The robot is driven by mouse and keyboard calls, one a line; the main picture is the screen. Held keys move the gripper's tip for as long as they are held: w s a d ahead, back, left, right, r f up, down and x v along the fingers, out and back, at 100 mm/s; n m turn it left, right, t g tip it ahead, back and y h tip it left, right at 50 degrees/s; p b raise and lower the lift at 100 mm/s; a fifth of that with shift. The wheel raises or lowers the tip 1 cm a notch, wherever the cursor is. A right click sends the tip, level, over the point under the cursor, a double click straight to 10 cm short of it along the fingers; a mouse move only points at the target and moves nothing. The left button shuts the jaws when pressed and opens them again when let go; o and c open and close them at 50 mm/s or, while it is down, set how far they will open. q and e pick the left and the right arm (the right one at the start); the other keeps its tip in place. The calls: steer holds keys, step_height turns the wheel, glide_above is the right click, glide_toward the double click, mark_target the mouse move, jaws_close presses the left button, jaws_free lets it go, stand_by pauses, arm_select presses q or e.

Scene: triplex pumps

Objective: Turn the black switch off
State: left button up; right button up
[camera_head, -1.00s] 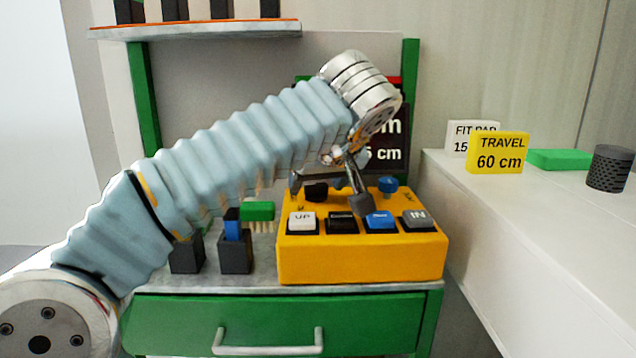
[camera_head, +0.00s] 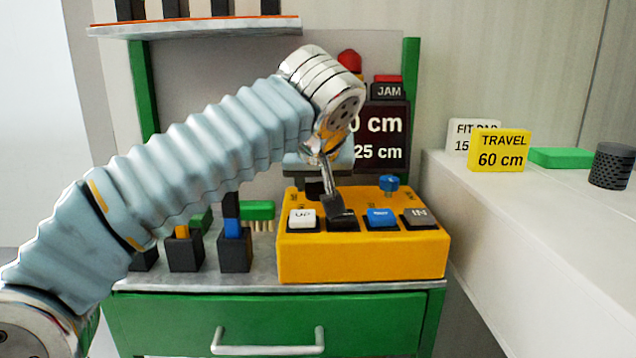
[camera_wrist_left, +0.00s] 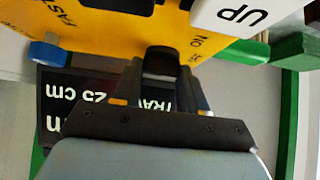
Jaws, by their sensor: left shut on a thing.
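The yellow control box (camera_head: 361,262) sits on the bench and carries several buttons. My left gripper (camera_head: 328,198) reaches down over its back left part. In the left wrist view my gripper (camera_wrist_left: 161,78) is shut on the black switch (camera_wrist_left: 161,61), beside the ON lettering on the yellow top. In the head view the gripper mostly hides the switch, and one finger covers part of the black button between the white UP button (camera_head: 302,217) and the blue button (camera_head: 381,217). The switch's exact setting cannot be told. My right gripper is out of view.
A blue knob (camera_head: 388,184) and a grey IN button (camera_head: 419,216) are on the box's right side. A dark display (camera_head: 385,140) stands behind. Blocks and a green brush (camera_head: 257,210) stand left of the box. A white counter (camera_head: 540,240) is at right.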

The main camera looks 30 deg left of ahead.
arm_select(q)
steer(key=o, duration=1.1)
steer(key=shift+c, duration=0.2)
steer(key=shift+r, duration=0.1)
steer(key=p+v, duration=0.2)
steer(key=v, duration=1.1)
steer(key=shift+s+d+r+p, duration=0.15)
steer(key=shift+s+r+p, duration=0.1)
steer(key=shift+p, duration=0.15)
